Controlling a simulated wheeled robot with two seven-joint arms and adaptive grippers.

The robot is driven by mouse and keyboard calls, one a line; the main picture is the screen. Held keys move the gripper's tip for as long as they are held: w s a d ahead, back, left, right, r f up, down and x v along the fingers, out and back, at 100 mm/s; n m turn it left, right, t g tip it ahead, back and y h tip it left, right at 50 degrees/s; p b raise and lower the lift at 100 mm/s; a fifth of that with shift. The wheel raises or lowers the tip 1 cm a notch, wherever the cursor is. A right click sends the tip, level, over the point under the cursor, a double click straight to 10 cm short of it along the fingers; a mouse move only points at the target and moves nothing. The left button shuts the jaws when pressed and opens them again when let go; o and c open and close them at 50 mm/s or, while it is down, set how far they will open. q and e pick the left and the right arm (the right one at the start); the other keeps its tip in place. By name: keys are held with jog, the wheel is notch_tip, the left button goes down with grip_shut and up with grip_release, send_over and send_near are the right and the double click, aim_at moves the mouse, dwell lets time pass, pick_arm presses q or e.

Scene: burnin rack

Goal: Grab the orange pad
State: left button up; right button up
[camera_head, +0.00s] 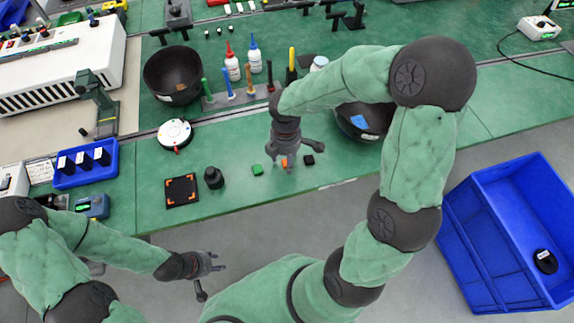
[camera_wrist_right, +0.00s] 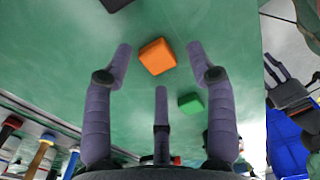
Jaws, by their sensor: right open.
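The orange pad (camera_head: 284,163) lies on the green bench near its front edge. My right gripper (camera_head: 296,158) is open right above it and partly hides it in the head view. In the right wrist view the orange pad (camera_wrist_right: 157,56) shows between the spread fingertips of my right gripper (camera_wrist_right: 163,62), with nothing held. A green pad (camera_head: 257,170) lies to its left and a black pad (camera_head: 308,160) to its right; the wrist view shows the green pad (camera_wrist_right: 191,103) and part of the black pad (camera_wrist_right: 116,4). My left gripper (camera_head: 214,277) is open and empty in front of the bench.
A black-and-orange square mat (camera_head: 182,191) and a small black cylinder (camera_head: 213,177) stand left of the pads. Behind are a tool rack (camera_head: 236,98) and two dark bowls, one (camera_head: 172,75) at left. A blue crate (camera_head: 480,240) stands on the floor at right.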

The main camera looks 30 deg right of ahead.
jog(key=shift+f, duration=0.55)
jog(key=c, duration=0.7)
jog(key=shift+r, duration=0.15)
